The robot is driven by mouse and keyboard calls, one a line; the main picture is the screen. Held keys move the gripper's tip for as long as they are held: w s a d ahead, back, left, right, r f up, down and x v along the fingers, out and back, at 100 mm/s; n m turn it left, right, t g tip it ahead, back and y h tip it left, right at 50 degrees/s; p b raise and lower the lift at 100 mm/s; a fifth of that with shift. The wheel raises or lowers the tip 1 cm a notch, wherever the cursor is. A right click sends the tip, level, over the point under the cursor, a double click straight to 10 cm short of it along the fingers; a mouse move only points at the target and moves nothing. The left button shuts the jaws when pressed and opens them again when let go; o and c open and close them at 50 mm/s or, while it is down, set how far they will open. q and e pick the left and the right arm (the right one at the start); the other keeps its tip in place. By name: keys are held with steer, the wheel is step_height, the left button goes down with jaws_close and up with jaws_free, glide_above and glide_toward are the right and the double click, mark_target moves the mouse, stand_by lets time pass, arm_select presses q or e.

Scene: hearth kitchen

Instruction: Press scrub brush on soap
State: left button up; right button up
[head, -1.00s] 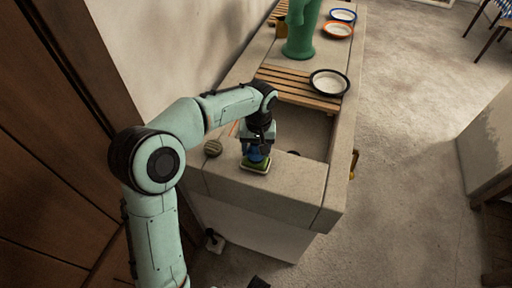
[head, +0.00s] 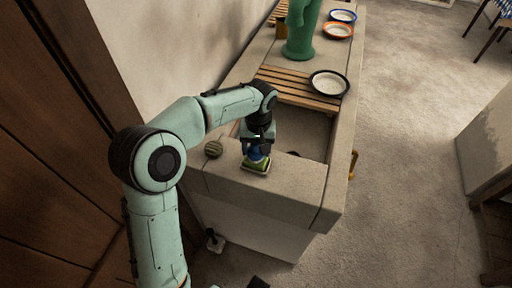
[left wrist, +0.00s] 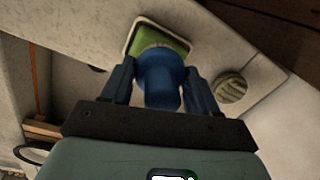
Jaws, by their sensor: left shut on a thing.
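My left gripper (head: 257,147) is above the near end of the stone counter, pointing down. It is shut on the blue handle of the scrub brush (left wrist: 160,80). The green soap (head: 262,164) lies in a pale-rimmed dish (head: 250,170) on the counter, right under the brush. In the left wrist view the soap (left wrist: 175,45) shows behind the brush's lower end, which overlaps it.
A round striped object (head: 213,149) sits on the counter left of the dish. Behind is an open sink basin (head: 302,130), with a slatted wooden rack (head: 290,85), a black-rimmed plate (head: 329,83) and a green pitcher (head: 300,40) beyond. Bare counter (head: 290,185) lies to the right.

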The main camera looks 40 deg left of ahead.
arm_select(q)
steer(key=shift+r+p, duration=2.1)
steer(key=shift+r, duration=1.05)
arm_select(e)
steer(key=r, duration=0.1)
steer(key=w+r, duration=0.1)
steer(key=r, duration=0.1)
steer(key=w+r, duration=0.1)
steer(key=r, duration=0.1)
